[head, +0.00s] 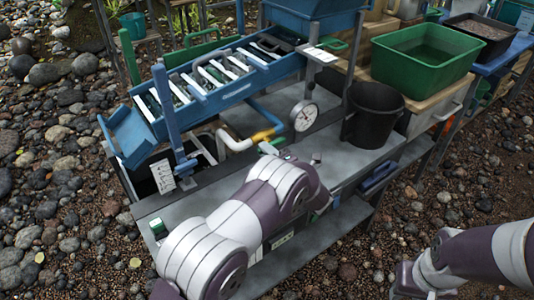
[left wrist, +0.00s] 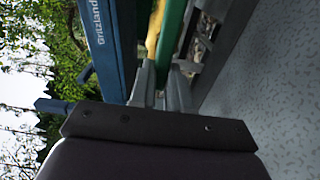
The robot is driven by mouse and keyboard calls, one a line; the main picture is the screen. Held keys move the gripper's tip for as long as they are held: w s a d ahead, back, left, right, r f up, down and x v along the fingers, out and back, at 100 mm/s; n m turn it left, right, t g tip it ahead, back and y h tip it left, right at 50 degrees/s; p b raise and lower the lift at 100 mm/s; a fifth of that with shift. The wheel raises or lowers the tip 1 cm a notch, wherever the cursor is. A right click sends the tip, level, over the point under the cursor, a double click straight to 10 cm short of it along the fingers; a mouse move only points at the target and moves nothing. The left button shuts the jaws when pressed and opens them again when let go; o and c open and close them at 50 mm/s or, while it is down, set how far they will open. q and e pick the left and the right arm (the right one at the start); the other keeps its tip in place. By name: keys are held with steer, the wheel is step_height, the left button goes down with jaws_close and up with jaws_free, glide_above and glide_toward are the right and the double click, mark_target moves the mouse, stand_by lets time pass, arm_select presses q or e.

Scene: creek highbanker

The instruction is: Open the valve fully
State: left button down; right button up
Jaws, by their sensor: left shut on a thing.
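The valve has a yellow body (head: 263,134) on a white pipe (head: 232,141), low beside the blue sluice. Its green handle (head: 279,142) shows just above my left arm in the head view. My left gripper (head: 273,150) is at the handle, mostly hidden behind my own arm. In the left wrist view the two grey fingers (left wrist: 162,88) are shut on the green handle (left wrist: 172,35), with a yellow part (left wrist: 155,30) beside it. How far the handle is turned is hard to tell. Only my right arm shows at lower right; its fingers cannot be made out.
The blue sluice (head: 225,89) slopes down to the left behind the valve. A round gauge (head: 304,116) stands close to the right of the valve. A black bucket (head: 372,113) and a green tub (head: 424,55) are further right. The grey shelf (head: 330,150) is partly bare.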

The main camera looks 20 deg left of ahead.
arm_select(q)
steer(key=shift+f, duration=0.1)
steer(key=c, duration=1.1)
jaws_free()
steer(key=p+v, duration=0.1)
steer(key=v, duration=1.1)
steer(key=shift+s+d+p, duration=0.25)
steer(key=shift+s+p, duration=0.05)
steer(key=shift+p, duration=0.05)
